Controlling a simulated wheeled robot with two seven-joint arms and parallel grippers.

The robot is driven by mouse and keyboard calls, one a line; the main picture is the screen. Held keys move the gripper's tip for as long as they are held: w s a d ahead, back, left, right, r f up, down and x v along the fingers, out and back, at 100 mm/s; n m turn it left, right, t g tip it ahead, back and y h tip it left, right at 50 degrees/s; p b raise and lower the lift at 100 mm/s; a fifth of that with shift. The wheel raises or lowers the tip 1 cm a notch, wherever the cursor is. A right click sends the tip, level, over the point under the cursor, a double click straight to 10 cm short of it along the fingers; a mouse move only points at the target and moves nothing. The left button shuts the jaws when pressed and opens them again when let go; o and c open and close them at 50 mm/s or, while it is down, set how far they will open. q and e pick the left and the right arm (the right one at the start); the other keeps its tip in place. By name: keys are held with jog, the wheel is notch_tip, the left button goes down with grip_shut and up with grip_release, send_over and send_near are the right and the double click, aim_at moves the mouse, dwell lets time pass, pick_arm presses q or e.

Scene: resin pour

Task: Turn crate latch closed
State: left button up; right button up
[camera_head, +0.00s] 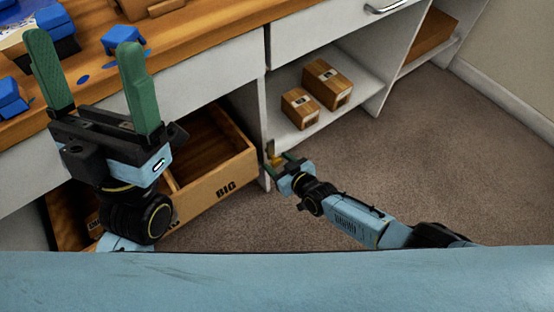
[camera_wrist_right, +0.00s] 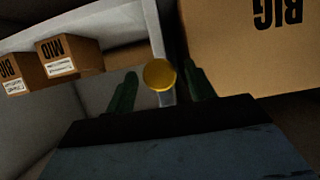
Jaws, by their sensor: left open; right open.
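A wooden crate (camera_head: 211,187) marked "BIG" sits in the lower opening of the bench, and its front also fills the upper right of the right wrist view (camera_wrist_right: 235,50). A yellow latch (camera_head: 271,152) is beside the crate at the bench's upright; its round yellow face shows in the right wrist view (camera_wrist_right: 159,75). My right gripper (camera_head: 279,162) is open at the latch, its green fingers on either side of the yellow knob. I cannot tell whether they touch it. My left gripper (camera_head: 88,75) is open and empty, raised above the crate with its fingers upward.
Two cardboard boxes, a smaller one (camera_head: 299,108) and a larger one (camera_head: 328,84), stand on the white shelf right of the latch. Blue objects (camera_head: 122,37) lie on the wooden benchtop (camera_head: 190,38). The carpet (camera_head: 430,160) to the right is clear.

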jog(key=shift+w+a+f, duration=0.2)
jog(key=shift+w+a, duration=0.15)
jog(key=shift+w, duration=0.1)
grip_shut()
dwell(0.3)
